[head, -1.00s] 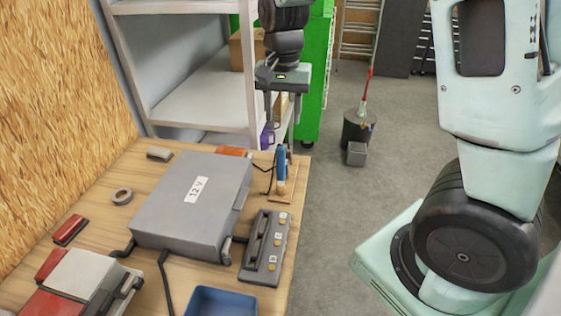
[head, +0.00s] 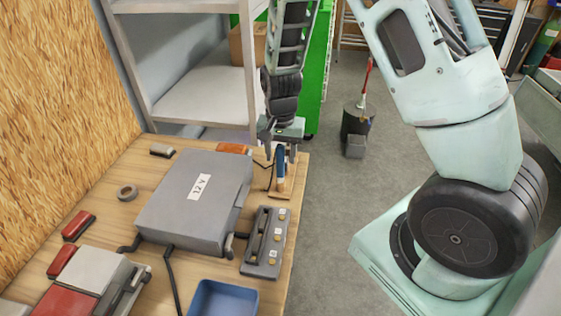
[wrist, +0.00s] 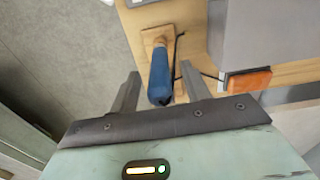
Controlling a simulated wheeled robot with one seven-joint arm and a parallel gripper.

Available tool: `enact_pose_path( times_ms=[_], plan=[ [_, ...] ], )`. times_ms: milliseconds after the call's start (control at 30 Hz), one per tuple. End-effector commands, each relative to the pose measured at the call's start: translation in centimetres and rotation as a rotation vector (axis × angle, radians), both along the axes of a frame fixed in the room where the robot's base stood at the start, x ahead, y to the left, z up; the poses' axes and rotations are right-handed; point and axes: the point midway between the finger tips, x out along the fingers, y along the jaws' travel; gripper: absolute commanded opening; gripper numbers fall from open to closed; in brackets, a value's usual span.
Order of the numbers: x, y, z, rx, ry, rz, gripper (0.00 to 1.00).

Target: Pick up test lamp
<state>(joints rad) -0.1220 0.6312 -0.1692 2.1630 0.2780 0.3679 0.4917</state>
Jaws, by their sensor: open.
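The test lamp (head: 281,165) has a blue handle and a dark cable. It stands on a small wooden block (head: 282,190) near the right edge of the workbench. In the wrist view the blue handle (wrist: 160,78) lies between the two finger tips, with the wooden block beyond it. My gripper (head: 280,153) is open around the upper part of the handle, one finger on each side. In the wrist view my gripper (wrist: 160,90) shows a gap on both sides of the handle. The lamp's lower end is hidden.
A grey 12 V box (head: 196,205) sits left of the lamp. A switch panel (head: 264,242) is in front, and an orange light (head: 233,149) lies behind. A blue tray (head: 224,298) is at the front. White shelving (head: 200,100) stands behind the bench.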

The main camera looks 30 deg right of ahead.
Motion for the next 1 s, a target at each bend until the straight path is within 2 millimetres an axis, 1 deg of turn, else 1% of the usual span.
enact_pose_path(
  times_ms=[267, 367, 400, 767, 867, 1000],
  plan=[
    [0.0, 0.0, -0.3, 0.001, -0.001, 0.0, 0.47],
    [0.0, 0.0, -0.3, 0.001, -0.001, 0.0, 0.22],
    [0.0, 0.0, -0.3, 0.001, -0.001, 0.0, 0.12],
    [0.0, 0.0, -0.2, 0.0, -0.001, 0.0, 0.12],
    [0.1, 0.0, 0.6, 0.0, -0.004, 0.0, 0.12],
    [0.1, 0.1, 2.7, 0.0, -0.007, 0.001, 0.12]
  ],
)
